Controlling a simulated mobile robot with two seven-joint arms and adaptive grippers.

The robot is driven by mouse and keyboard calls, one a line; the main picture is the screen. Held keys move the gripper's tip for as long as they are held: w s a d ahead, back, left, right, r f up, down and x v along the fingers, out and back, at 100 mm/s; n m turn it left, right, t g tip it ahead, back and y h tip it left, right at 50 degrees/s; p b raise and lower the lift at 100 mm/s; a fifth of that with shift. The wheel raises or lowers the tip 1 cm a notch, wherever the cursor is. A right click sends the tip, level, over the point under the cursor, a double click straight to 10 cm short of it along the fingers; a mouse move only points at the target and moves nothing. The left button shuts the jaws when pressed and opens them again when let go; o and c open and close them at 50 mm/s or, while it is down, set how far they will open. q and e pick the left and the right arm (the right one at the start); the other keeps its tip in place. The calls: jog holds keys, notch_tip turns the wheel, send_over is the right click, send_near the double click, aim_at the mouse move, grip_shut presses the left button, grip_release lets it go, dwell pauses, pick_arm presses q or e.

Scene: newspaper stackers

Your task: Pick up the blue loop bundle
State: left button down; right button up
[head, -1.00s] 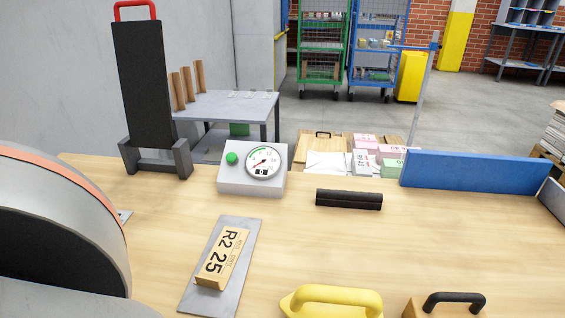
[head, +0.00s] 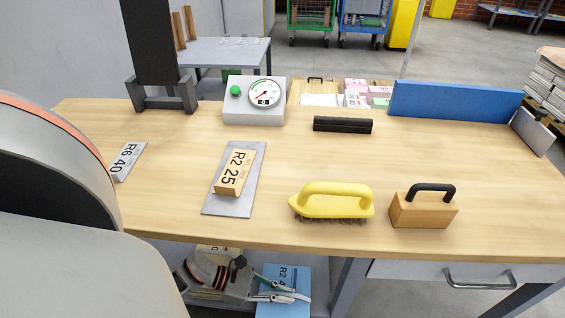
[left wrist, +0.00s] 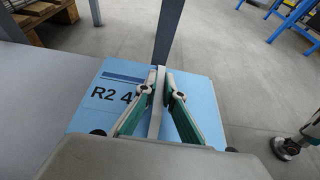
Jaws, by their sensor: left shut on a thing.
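The blue loop bundle (head: 285,270) shows below the near edge of the workbench in the head view, with a label starting "R2". In the left wrist view the blue bundle (left wrist: 195,92) has a flat blue face marked "R2 4", partly hidden by the fingers. My left gripper (head: 298,293) is at the bundle in the head view. In the left wrist view my left gripper (left wrist: 160,88) has its green-padded fingers closed together on a narrow pale strip, the bundle's loop, over the blue face. Whether the bundle touches a support below is hidden.
The workbench (head: 160,215) is above and beyond the bundle. A drawer handle (head: 478,279) juts out at the right.

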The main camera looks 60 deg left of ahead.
pick_arm(q)
jog(key=shift+s+d, duration=0.25)
jog(key=c, duration=2.1)
grip_release()
jog(key=shift+a, duration=0.1)
jog(key=v, duration=1.2)
